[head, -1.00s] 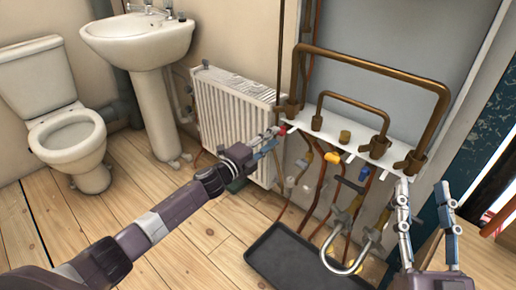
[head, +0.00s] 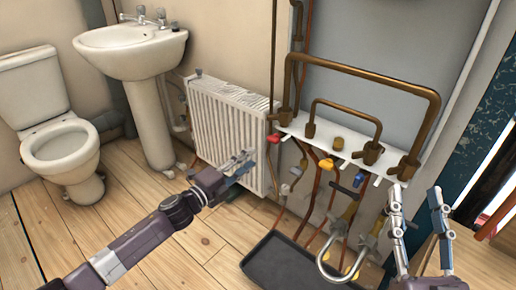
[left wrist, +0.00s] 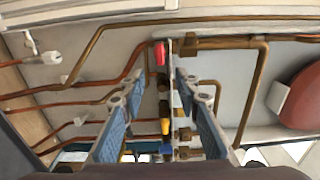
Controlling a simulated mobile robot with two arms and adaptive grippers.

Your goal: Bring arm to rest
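My left gripper (head: 243,166) is in front of the white radiator (head: 228,115), to the left of and below the red valve handle (head: 274,138). Its fingers stand apart with nothing between them, as the left wrist view (left wrist: 161,82) also shows. In that view the red handle (left wrist: 160,54) lies beyond the fingertips, apart from them. My right gripper (head: 416,195) is upright at the lower right, its two fingers spread and empty, in front of the pipe board's right end.
A white shelf (head: 345,158) carries brown copper pipes (head: 365,75), with yellow and blue handles below. A black tray (head: 290,262) lies on the wooden floor under a U-shaped metal loop (head: 340,272). A sink (head: 130,47) and toilet (head: 60,145) stand at left.

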